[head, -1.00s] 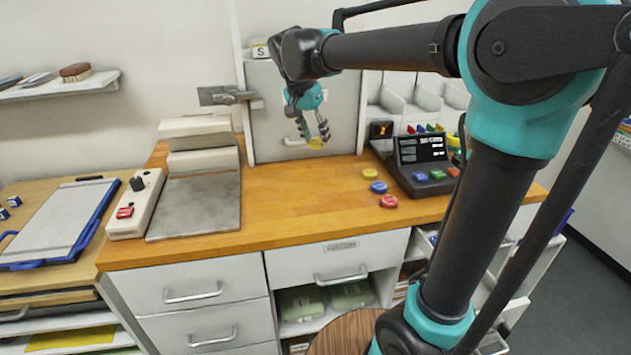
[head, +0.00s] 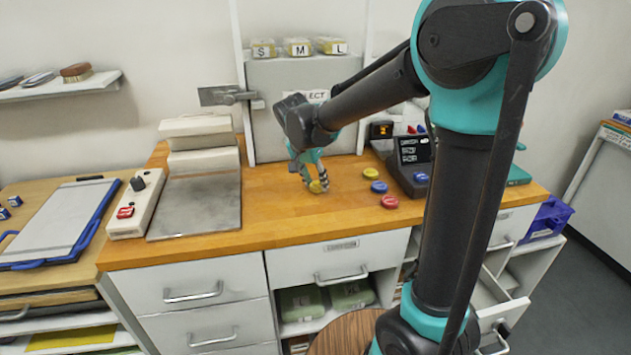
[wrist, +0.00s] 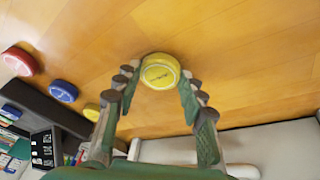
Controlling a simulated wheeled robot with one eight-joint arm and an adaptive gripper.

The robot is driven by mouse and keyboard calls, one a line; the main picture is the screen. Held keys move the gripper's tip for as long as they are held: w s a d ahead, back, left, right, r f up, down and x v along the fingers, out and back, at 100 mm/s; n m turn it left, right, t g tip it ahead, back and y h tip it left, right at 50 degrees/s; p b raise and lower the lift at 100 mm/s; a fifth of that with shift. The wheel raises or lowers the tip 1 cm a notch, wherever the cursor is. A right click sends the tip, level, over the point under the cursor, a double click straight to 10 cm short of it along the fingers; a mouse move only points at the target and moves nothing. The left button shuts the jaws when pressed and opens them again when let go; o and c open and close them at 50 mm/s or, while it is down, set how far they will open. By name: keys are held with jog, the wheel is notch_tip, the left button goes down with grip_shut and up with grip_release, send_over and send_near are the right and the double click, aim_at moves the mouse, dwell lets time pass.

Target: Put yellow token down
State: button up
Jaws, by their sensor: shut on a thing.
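My gripper (head: 316,182) is low over the wooden counter (head: 270,205), with its fingers on either side of a yellow token (head: 317,186). In the wrist view the yellow token (wrist: 160,71) sits between the fingertips, shut in the grip. It is at or just above the counter; I cannot tell whether it touches. A second yellow token (head: 371,173), a blue token (head: 379,187) and a red token (head: 390,202) lie on the counter to the right of my gripper.
A dark terminal with coloured buttons (head: 412,165) stands right of the loose tokens. A grey plate (head: 195,207) and a white control box (head: 136,205) are at the left. Bins marked S, M and L (head: 298,47) stand above the back panel. The front middle of the counter is clear.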

jog(key=o, duration=1)
jog(key=shift+f, duration=0.1)
jog(key=v, duration=1.2)
